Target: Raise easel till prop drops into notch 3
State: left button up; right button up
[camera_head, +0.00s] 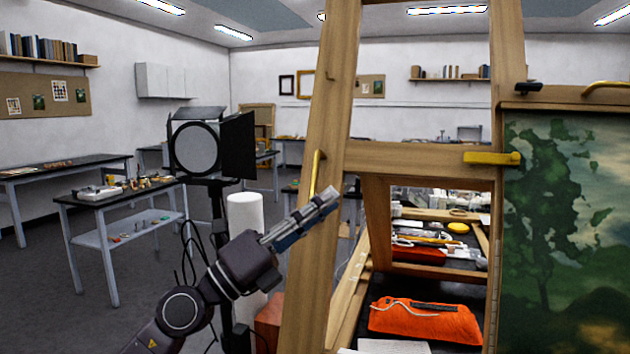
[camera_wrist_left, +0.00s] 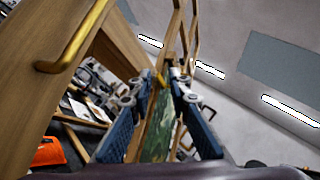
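The wooden easel (camera_head: 405,157) stands at centre right, with a green landscape painting (camera_head: 560,220) at its right. A brass handle (camera_head: 316,172) is on its left post; it also shows large at upper left in the left wrist view (camera_wrist_left: 76,38). A brass latch (camera_head: 491,158) sits on the crossbar. A slanted wooden bar (camera_head: 350,285) with small marks lies behind the left post; I cannot make out numbered notches. My left gripper (camera_head: 330,198) overlaps the left post, just below the handle. In the wrist view its fingers (camera_wrist_left: 158,80) are apart with nothing between them.
An orange pouch (camera_head: 425,320) lies on a dark surface behind the easel. A studio lamp (camera_head: 205,145) on a stand and a white cylinder (camera_head: 245,215) are close behind my left arm. A side table (camera_head: 120,195) is farther left, with open floor before it.

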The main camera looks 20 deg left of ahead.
aim_at(313, 175)
pick_arm(q)
jog(key=w+a+r+m+g+y, duration=0.2)
jog(key=w+a+m+y, duration=0.3)
jog(key=a+y, duration=0.3)
jog(key=shift+h, duration=0.5)
jog(key=p+x, duration=0.1)
jog(key=x, duration=0.1)
jog(key=p+x, duration=0.1)
jog(key=x, duration=0.1)
jog(key=a+p+x, duration=0.1)
jog(key=x, duration=0.1)
jog(key=shift+w+d+f, duration=0.1)
jog(key=shift+w+d, duration=0.15)
jog(key=shift+w, duration=0.3)
jog(key=shift+w+d+f, duration=0.1)
jog(key=shift+w, duration=0.1)
grip_shut()
